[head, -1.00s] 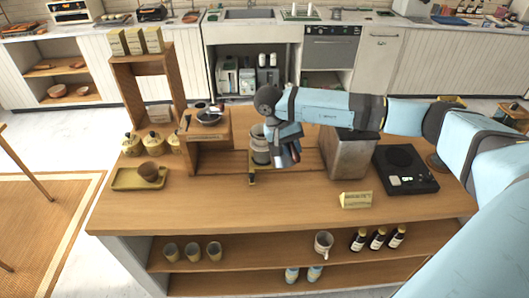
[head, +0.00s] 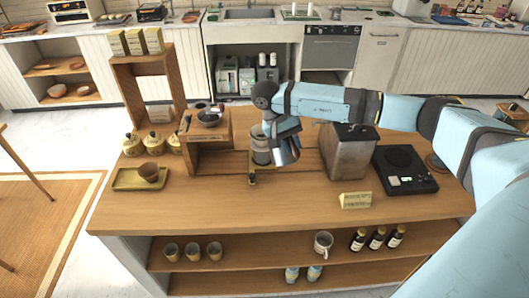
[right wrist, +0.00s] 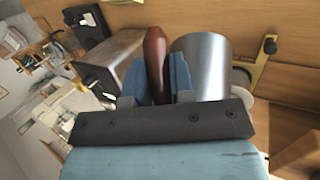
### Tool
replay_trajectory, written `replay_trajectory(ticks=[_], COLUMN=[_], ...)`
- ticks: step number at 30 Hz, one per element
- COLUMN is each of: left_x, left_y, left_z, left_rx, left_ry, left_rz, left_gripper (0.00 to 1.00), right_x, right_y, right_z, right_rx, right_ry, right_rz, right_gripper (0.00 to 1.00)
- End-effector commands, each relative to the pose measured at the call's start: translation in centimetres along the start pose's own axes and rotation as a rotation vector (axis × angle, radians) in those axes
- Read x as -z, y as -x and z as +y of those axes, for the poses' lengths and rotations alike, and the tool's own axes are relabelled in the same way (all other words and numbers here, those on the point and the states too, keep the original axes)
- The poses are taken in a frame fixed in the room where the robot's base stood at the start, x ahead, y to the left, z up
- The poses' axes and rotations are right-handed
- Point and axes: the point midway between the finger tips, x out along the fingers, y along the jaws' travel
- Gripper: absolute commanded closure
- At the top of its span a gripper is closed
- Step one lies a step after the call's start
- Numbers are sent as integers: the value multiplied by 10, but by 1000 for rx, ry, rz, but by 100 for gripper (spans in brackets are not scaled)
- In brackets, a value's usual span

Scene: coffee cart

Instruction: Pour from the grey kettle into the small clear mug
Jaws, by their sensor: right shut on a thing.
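My right gripper (head: 285,150) is shut on a dark brown handle (right wrist: 155,58), which stands between its blue fingers in the right wrist view. Right beside the handle is the grey metal kettle (right wrist: 203,62), a smooth cylinder. My left gripper is not in view.
A brass-coloured stand (right wrist: 262,65) with a black knob is close by the kettle. A metal box (head: 349,152) and a black appliance (head: 404,170) are to the right. A wooden stand (head: 208,130) and a tray (head: 125,182) are left. The cart's front top is mostly clear.

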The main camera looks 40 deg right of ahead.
Motion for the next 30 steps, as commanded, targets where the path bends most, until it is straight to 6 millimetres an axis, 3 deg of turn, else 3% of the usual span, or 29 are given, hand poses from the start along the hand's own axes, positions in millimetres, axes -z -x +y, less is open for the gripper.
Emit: replay_trajectory(ticks=[30], left_x=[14], left_y=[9], left_z=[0], left_rx=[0], left_ry=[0], left_rz=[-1], left_gripper=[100], right_x=[4], right_y=[14], right_z=[5], right_rx=[-33], right_ry=[27], right_rz=[-65], right_gripper=[100])
